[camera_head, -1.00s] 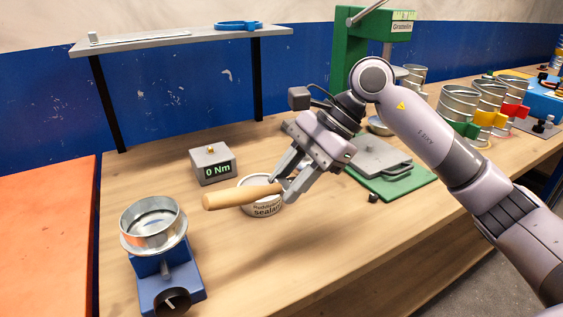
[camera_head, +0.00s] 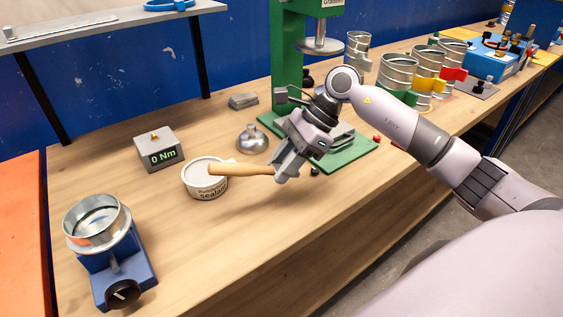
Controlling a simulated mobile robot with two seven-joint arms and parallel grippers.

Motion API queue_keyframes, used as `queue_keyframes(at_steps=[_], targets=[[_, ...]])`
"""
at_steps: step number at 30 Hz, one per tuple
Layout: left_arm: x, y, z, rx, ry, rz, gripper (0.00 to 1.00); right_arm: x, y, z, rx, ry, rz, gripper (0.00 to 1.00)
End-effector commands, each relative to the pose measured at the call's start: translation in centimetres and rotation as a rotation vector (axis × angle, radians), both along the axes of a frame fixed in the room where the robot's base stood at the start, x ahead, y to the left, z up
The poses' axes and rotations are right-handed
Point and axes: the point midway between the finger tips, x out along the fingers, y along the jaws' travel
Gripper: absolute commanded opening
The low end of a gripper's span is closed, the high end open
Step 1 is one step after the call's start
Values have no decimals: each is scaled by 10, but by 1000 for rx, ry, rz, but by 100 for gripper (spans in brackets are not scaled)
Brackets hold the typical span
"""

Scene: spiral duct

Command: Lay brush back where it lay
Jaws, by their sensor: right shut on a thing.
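The brush (camera_head: 240,170) shows as a light wooden handle that points left from my right gripper (camera_head: 282,172). The gripper is shut on it. The handle's free end overlaps the right part of the sealant tub (camera_head: 206,186) in the picture; I cannot tell whether they touch. The brush's bristle end is hidden behind the gripper's fingers. The white sealant tub stands on the wooden bench. My left gripper is not in view.
A torque meter reading 0 Nm (camera_head: 158,152) stands behind the tub. A blue stand with a metal ring (camera_head: 122,272) is at front left. A metal funnel-shaped piece (camera_head: 252,140) and a green press (camera_head: 288,70) stand behind my gripper. Bare bench (camera_head: 225,240) lies in front.

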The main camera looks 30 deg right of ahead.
Motion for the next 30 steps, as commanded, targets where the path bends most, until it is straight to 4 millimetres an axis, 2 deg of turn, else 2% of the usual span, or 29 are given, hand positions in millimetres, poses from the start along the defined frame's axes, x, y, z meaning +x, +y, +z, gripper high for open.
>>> queue_keyframes(at_steps=[7, 24, 30], targets=[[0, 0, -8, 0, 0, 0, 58, 0, 0, -2, -1, -2, 1, 0], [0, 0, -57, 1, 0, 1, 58, 0, 0, -56, -1, -2, 1, 0], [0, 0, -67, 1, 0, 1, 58, 0, 0, -67, 0, -1, 2, 0]])
